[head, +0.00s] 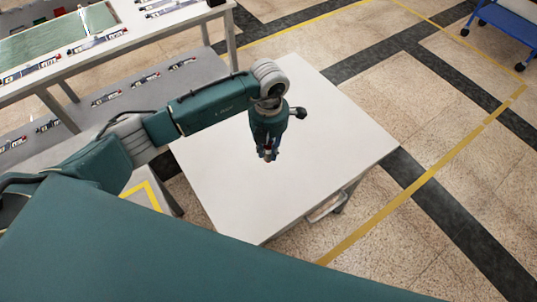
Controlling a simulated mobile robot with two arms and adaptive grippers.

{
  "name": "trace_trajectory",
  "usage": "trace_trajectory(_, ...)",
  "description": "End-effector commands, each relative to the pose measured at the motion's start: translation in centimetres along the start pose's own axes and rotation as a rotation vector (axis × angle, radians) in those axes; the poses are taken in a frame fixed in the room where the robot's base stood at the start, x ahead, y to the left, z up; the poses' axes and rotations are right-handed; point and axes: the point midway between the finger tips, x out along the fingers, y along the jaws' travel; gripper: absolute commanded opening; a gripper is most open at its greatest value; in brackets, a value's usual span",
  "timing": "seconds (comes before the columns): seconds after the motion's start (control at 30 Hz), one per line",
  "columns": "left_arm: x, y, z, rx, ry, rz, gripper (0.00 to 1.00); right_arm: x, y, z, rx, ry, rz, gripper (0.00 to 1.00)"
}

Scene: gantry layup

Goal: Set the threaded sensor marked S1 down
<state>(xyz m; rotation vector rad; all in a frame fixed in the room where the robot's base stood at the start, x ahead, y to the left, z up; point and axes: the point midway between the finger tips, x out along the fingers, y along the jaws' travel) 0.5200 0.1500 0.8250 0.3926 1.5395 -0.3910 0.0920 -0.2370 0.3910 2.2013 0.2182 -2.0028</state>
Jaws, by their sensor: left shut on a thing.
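My left gripper (267,156) points down over the white table (330,130) in the head view. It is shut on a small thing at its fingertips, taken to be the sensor. The sensor is mostly hidden by the fingers and too small to make out, and no S1 marking can be read. I cannot tell whether its lower end touches the tabletop. My right gripper is not in view.
The white tabletop is otherwise bare around the gripper. A blue cart (510,18) is at the far right. Yellow lines mark the floor.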

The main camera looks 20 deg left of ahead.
Motion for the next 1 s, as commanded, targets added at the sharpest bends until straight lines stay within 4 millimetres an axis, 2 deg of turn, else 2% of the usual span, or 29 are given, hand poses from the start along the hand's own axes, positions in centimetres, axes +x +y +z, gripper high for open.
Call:
trace_trajectory(0.4, 4.6, 0.0, 0.1, 0.001, -0.001, 0.0, 0.0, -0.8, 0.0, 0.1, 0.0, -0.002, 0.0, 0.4)
trace_trajectory(0.77, 5.1, 0.0, 0.1, 0.001, -0.002, 0.001, 0.0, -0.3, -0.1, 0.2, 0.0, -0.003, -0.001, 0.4)
trace_trajectory(0.8, 5.0, 0.0, 0.1, 0.001, -0.002, 0.001, 0.26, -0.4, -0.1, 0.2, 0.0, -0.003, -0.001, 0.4)
trace_trajectory(0.87, 5.0, 0.0, 0.1, 0.001, -0.002, 0.001, 0.38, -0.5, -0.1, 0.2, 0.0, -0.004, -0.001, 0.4)
trace_trajectory(0.9, 5.0, 0.0, 0.1, 0.001, -0.002, 0.001, 0.41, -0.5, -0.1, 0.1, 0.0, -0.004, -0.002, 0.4)
trace_trajectory(1.0, 5.0, 0.0, 0.1, 0.001, -0.001, 0.001, 0.41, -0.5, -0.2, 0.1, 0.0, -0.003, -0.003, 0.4)
